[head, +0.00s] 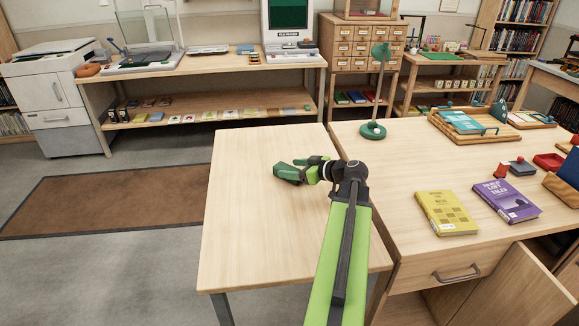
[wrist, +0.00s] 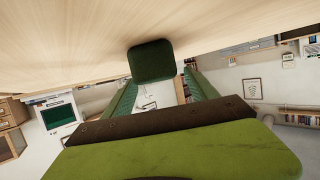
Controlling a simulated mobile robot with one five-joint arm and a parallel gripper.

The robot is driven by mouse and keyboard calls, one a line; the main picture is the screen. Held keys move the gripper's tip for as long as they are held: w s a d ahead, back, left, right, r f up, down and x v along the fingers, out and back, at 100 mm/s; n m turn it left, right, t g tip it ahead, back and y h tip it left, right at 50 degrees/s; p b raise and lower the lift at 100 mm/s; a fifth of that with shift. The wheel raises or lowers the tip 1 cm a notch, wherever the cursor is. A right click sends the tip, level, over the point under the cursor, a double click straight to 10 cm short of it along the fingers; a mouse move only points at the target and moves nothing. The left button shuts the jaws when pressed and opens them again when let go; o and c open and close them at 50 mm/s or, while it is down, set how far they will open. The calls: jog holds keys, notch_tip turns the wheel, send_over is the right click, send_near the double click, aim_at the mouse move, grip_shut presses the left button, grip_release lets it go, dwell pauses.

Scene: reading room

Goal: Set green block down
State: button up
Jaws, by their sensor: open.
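The green block (head: 286,173) is a small dark green piece at the tip of my gripper (head: 304,169), over the small wooden table (head: 262,235). In the wrist view the green block (wrist: 152,60) shows against the pale wood, at the far end between the two green textured fingers of my gripper (wrist: 160,82). The fingers are spread, with a gap on the right of the block; the left finger lies close to it. The block appears to rest on the tabletop; its underside is hidden.
A larger desk (head: 405,155) adjoins on the right, with a yellow book (head: 447,213), a purple book (head: 507,201) and a green lamp (head: 373,130). An open drawer or door (head: 520,290) is at lower right. The small table's front and left are clear.

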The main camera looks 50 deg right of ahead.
jog(key=p+v, duration=0.2)
jog(key=v, duration=0.7)
jog(key=shift+s+r+p, duration=0.1)
jog(key=shift+r+p, duration=0.1)
jog(key=shift+p, duration=0.15)
jog(key=shift+o, duration=0.4)
jog(key=v, duration=0.4)
jog(key=f+p+v, duration=0.1)
jog(key=v, duration=0.1)
jog(key=shift+s+d, duration=0.1)
jog(key=shift+s, duration=0.2)
jog(key=b+x, duration=0.4)
jog(key=x, duration=0.8)
jog(key=shift+s+f, duration=0.1)
jog(key=shift+f, duration=0.05)
jog(key=shift+w, duration=0.75)
jog(key=b+x, duration=0.1)
jog(key=x, duration=0.3)
jog(key=shift+w, duration=0.3)
jog(key=shift+s, duration=0.1)
grip_shut()
